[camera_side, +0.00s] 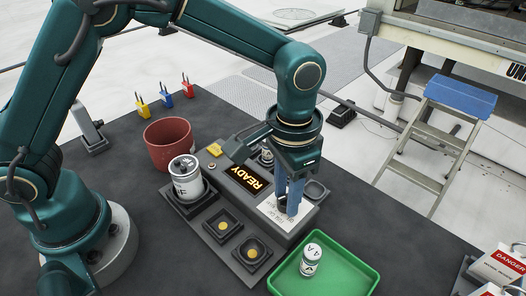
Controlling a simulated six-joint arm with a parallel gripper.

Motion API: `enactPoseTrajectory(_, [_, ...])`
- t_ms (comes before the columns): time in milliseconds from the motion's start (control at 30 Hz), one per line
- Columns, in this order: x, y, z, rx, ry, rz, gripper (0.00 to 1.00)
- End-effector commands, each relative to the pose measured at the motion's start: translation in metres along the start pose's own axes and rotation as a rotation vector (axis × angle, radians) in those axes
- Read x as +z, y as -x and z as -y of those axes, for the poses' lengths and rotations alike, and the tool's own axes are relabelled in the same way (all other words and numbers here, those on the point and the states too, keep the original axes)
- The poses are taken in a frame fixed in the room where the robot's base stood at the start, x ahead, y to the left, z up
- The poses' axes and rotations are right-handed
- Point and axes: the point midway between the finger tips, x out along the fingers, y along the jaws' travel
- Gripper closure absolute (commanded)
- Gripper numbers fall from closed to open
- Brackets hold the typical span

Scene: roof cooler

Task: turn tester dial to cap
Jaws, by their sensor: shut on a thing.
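The grey tester (294,229) stands on the dark mat, its amber display (245,178) reading READY. My gripper (289,207) points down over the right part of the tester's top, beside a white printed label (275,212). Its blue fingers are shut on a small dark part there, which I take to be the tester dial. The fingers hide most of the dial, so its pointer and setting cannot be read.
A large silver-white can (187,179) stands in a holder left of the tester. A small can (310,260) stands in the green tray (353,279) in front. A red bin (166,143), several small padlocks (164,94) and square holders with yellow centres (223,226) are nearby.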

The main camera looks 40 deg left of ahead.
Motion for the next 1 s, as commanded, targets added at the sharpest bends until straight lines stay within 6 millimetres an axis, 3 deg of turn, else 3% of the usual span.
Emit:
enactPoseTrajectory(267, [-0.001, 0.001, 0.0, 0.0, 0.001, -0.004, 1.0])
enactPoseTrajectory(300, [-0.001, 0.001, 0.0, 0.0, 0.001, -0.004, 0.52])
enactPoseTrajectory(367, [-0.001, 0.001, 0.0, 0.0, 0.001, -0.003, 0.33])
enactPoseTrajectory(700, [-0.001, 0.003, 0.0, 0.0, 0.001, -0.003, 0.33])
enactPoseTrajectory(1000, [-0.002, 0.04, 0.0, 0.001, 0.001, -0.007, 0.33])
